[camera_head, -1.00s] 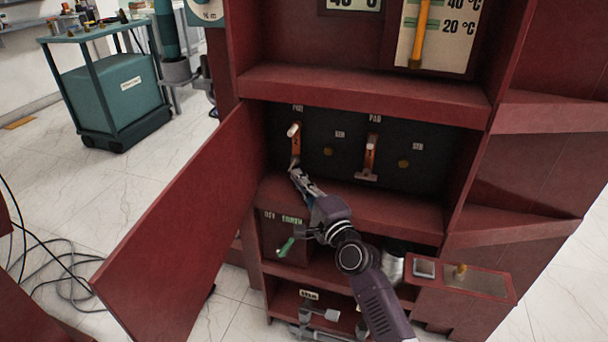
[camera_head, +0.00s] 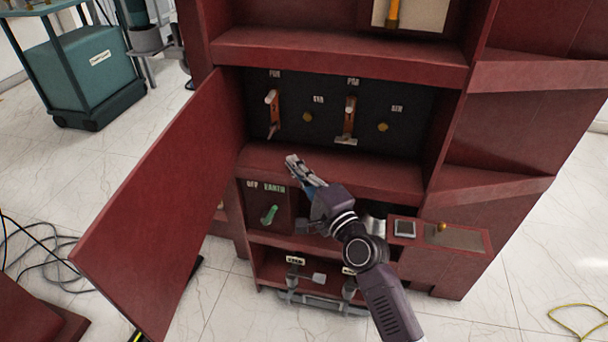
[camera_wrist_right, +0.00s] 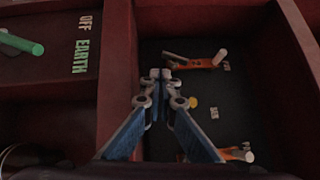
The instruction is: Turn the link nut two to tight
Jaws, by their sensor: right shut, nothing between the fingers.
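In the head view a dark panel holds two copper links, a left link (camera_head: 274,115) and a right link (camera_head: 349,121). Each has a pale knob at its top and a grey bar-shaped nut at its foot: the left nut (camera_head: 272,131) is tilted, the right nut (camera_head: 346,141) lies nearly level. I cannot tell which is nut two. My right gripper (camera_head: 292,160) is shut and empty, below and apart from the left nut. In the right wrist view my fingertips (camera_wrist_right: 160,73) are together, near one link (camera_wrist_right: 197,63) and its grey nut (camera_wrist_right: 179,58). My left gripper is not in view.
Brass studs (camera_head: 307,117) sit beside the links. The red cabinet's door (camera_head: 165,205) stands open at the left. A red ledge (camera_head: 330,172) runs below the panel, above an OFF/EARTH box with a green lever (camera_head: 270,214). A side shelf (camera_head: 455,238) is at the right.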

